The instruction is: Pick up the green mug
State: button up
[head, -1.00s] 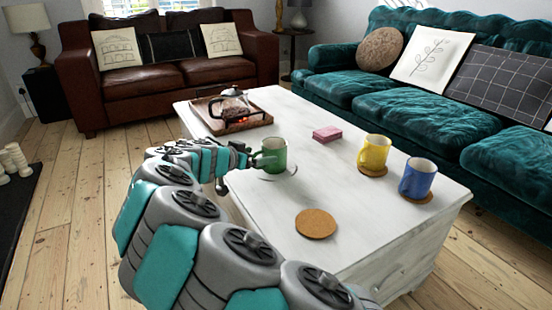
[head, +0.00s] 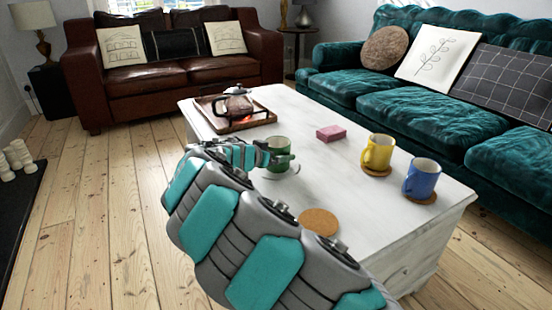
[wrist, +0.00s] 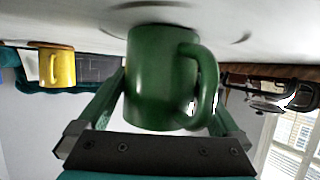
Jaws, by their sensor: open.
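The green mug (head: 279,150) stands upright on a pale round piece, perhaps a saucer or coaster (head: 290,172), on the white coffee table. In the wrist view, which is upside down, the mug (wrist: 158,80) fills the middle with its handle on the right. My gripper (head: 266,157) is at the mug's left side in the head view. Its fingers are open, one on each side of the mug (wrist: 165,100). I cannot tell whether either finger touches it. My arm hides part of the table's near left side.
On the white table (head: 330,190) are a yellow mug (head: 377,152) and blue mug (head: 421,178) on coasters, a pink block (head: 330,133), an empty cork coaster (head: 319,222) and a tray (head: 262,117) with a kettle (head: 233,103). A teal sofa (head: 420,108) stands along the right.

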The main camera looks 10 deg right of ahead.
jog(key=shift+c, duration=0.2)
jog(key=c, duration=1.2)
jog(key=shift+c, duration=0.6)
jog(key=shift+r, duration=0.15)
